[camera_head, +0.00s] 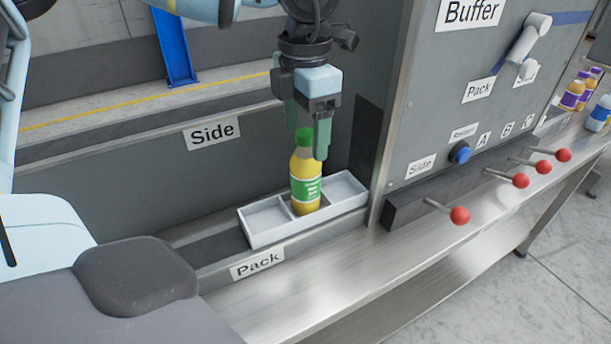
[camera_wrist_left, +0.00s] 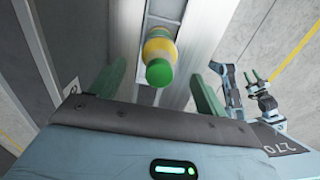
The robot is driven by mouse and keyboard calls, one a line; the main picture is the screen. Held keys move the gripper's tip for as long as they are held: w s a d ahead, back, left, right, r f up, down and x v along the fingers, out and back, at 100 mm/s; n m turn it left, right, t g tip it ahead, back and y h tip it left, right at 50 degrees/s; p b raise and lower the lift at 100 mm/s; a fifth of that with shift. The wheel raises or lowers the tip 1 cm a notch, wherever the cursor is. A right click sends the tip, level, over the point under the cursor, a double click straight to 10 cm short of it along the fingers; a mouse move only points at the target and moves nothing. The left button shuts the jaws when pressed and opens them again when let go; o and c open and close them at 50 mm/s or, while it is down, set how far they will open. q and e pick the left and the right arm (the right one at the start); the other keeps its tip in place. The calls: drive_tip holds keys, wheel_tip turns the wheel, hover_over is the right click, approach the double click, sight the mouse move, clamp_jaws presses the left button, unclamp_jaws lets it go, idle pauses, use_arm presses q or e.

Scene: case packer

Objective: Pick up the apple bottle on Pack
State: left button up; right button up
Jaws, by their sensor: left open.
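The apple bottle (camera_head: 306,180) is yellow with a green cap and a green label. It stands upright in the middle compartment of a white tray (camera_head: 262,236) at the Pack label (camera_head: 257,264). My left gripper (camera_head: 308,130) points down around the height of the bottle's cap, with its green fingers apart. In the left wrist view the bottle (camera_wrist_left: 159,52) shows cap-first between the two open fingers (camera_wrist_left: 155,88), with a gap on each side. My right gripper cannot be made out in the head view.
A grey panel with a blue button (camera_head: 459,153) and several red-knobbed levers (camera_head: 460,215) stands right of the tray. A grey wall with the Side label (camera_head: 213,133) is behind it. The tray's outer compartments are empty.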

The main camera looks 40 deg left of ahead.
sight(306, 151)
use_arm(q)
wheel_tip(306, 151, down, 5)
drive_tip(key=shift+w+r, duration=0.1)
drive_tip(key=shift+c, duration=0.3)
drive_tip(key=c, duration=1.5)
